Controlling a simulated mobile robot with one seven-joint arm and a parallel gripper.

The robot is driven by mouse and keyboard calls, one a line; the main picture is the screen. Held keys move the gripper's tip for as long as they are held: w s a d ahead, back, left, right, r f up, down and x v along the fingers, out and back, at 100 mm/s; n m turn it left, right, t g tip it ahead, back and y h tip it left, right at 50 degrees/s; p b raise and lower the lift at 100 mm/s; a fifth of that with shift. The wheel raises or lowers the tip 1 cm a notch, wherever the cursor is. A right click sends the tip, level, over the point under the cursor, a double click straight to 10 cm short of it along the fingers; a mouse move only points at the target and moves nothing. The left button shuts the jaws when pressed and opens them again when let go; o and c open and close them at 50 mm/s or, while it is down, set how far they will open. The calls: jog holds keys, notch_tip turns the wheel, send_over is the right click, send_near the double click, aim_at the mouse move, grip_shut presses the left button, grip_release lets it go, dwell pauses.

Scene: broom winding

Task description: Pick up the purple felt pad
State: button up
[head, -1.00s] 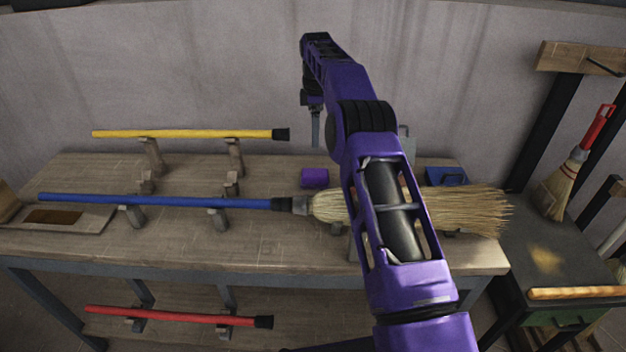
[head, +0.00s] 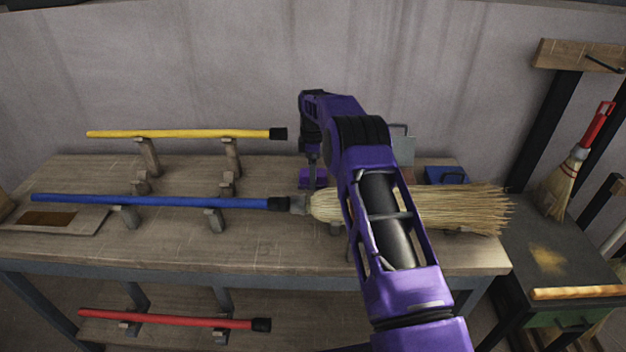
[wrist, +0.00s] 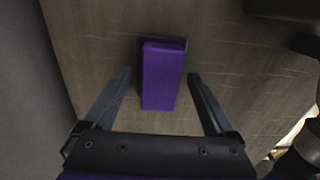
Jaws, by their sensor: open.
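The purple felt pad (wrist: 161,77) is a small block lying on the wooden bench top (head: 90,178). In the head view the pad (head: 306,179) is partly hidden behind my gripper (head: 312,180), which is just above or beside it. In the wrist view my gripper (wrist: 158,88) is open, with one finger to the left of the pad and one to the right. There is a gap on both sides, and neither finger seems to touch it. I cannot tell the exact height of the fingertips above the bench.
A blue-handled broom (head: 160,201) lies on supports in front of the pad, its straw head (head: 465,210) passing behind my arm. A yellow handle (head: 180,133) rests on taller supports at the back left. A blue pad-like item (head: 446,175) lies right of my arm.

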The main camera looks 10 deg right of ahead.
jog(key=shift+f, duration=0.1)
grip_shut()
dwell(0.4)
notch_tip(320, 180, up, 18)
jog(key=p, duration=0.2)
jog(key=shift+p, duration=0.4)
jog(key=c, duration=0.8)
grip_release()
jog(key=c, duration=0.5)
